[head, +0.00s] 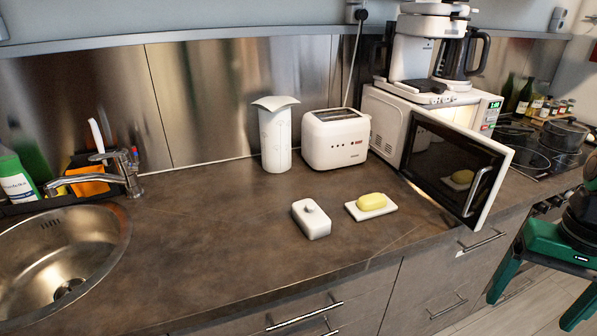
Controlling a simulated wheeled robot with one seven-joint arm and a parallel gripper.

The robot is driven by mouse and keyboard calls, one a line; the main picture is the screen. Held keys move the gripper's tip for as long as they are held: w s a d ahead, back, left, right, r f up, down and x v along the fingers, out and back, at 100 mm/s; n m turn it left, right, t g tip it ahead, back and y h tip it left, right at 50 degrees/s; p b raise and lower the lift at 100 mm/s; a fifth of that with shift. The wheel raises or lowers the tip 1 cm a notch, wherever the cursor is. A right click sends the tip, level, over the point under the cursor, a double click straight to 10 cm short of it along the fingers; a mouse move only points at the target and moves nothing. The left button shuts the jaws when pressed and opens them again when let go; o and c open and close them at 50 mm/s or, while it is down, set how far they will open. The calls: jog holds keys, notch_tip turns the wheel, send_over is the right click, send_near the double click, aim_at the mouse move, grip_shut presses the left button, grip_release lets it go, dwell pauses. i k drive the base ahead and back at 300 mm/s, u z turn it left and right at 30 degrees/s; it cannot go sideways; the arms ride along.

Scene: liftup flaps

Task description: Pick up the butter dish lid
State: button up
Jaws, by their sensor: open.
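The butter dish lid (311,219) is a small white box-shaped cover with a round knob on top. It sits upright on the brown counter, left of the butter dish base. The base (374,212) is a flat white plate bearing a yellow block of butter (371,201). My gripper (533,312) is at the right edge, green and black, over the floor in front of the counter and well apart from the lid. Its green fingers are spread and empty; the lower part is cut off by the frame.
A microwave (398,118) stands behind right, its dark door (452,163) swung open over the counter's front edge. A toaster (335,140) and a white canister (275,138) stand behind the lid. A sink (62,255) is at left. The counter (215,240) left of the lid is clear.

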aim_at(315, 223)
jog(key=z, duration=1.75)
jog(key=k, duration=1.05)
jog(key=u, duration=0.7)
jog(key=i, duration=0.5)
